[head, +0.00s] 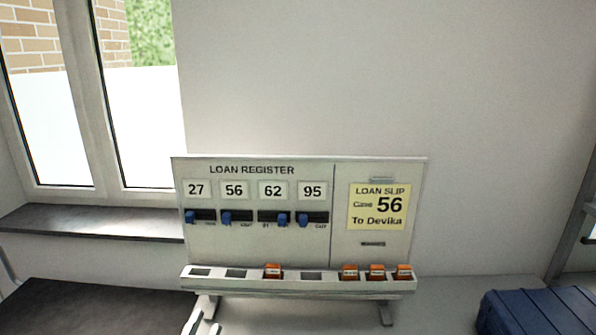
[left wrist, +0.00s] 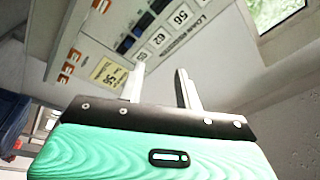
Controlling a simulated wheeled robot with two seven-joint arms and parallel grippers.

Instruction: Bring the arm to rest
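My left gripper (head: 204,322) shows at the bottom edge of the head view, below the board's lower left corner. In the left wrist view its two fingers (left wrist: 160,82) stand apart with nothing between them. The loan register board (head: 260,245) stands upright behind it, apart from the fingers as far as I can tell. Blue sliders under 27, 56 and 95 sit left in their slots; the slider under 62 (head: 283,219) sits right. A yellow loan slip (head: 377,206) reads "Case 56 To Devika". My right gripper is in neither view.
The board's front ledge (head: 330,285) holds one orange tag (head: 272,271) below 62 and three at its right. A blue case (head: 535,312) lies at lower right. A window and dark sill (head: 90,222) are at left. A dark surface (head: 80,305) lies at lower left.

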